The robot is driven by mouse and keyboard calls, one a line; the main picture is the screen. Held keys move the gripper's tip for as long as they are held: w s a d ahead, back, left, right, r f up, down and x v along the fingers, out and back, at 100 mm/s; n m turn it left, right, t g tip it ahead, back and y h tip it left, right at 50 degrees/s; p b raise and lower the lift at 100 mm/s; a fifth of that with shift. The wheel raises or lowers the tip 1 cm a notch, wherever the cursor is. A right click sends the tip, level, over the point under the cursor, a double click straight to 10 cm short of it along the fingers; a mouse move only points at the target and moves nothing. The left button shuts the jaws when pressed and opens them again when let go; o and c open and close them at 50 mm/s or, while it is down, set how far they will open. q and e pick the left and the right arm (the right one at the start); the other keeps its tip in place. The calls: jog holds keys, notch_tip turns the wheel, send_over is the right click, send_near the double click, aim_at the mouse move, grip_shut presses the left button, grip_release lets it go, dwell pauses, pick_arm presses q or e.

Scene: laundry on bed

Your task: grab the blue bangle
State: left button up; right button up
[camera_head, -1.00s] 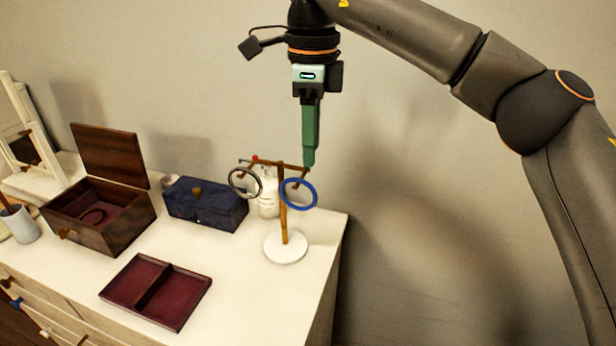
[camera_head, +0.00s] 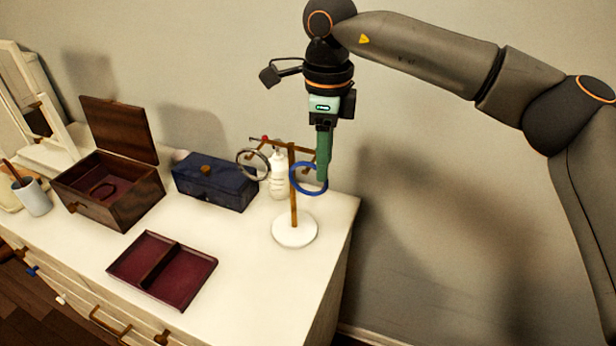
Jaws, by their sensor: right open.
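The blue bangle (camera_head: 296,187) hangs on the right side of a wooden stand (camera_head: 294,212) with a round white base. My right gripper (camera_head: 322,180) points down from above, with its green fingers at the bangle's right side. The fingers overlap the bangle's right edge in this view. I see the fingers edge-on, and I cannot tell whether they touch the bangle. The right gripper is open. My left gripper is not in view.
A grey bangle (camera_head: 241,170) hangs on the stand's left side, with a white bottle (camera_head: 278,185) behind. A navy box (camera_head: 217,187), an open wooden box (camera_head: 120,207) and a dark red tray (camera_head: 206,262) sit on the white dresser (camera_head: 255,285). A wall stands behind.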

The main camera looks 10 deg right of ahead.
notch_tip(320, 180, down, 4)
jog(key=shift+s+f+p, duration=0.1)
jog(key=shift+f+p, duration=0.15)
jog(key=shift+p, duration=0.1)
grip_shut()
dwell(0.5)
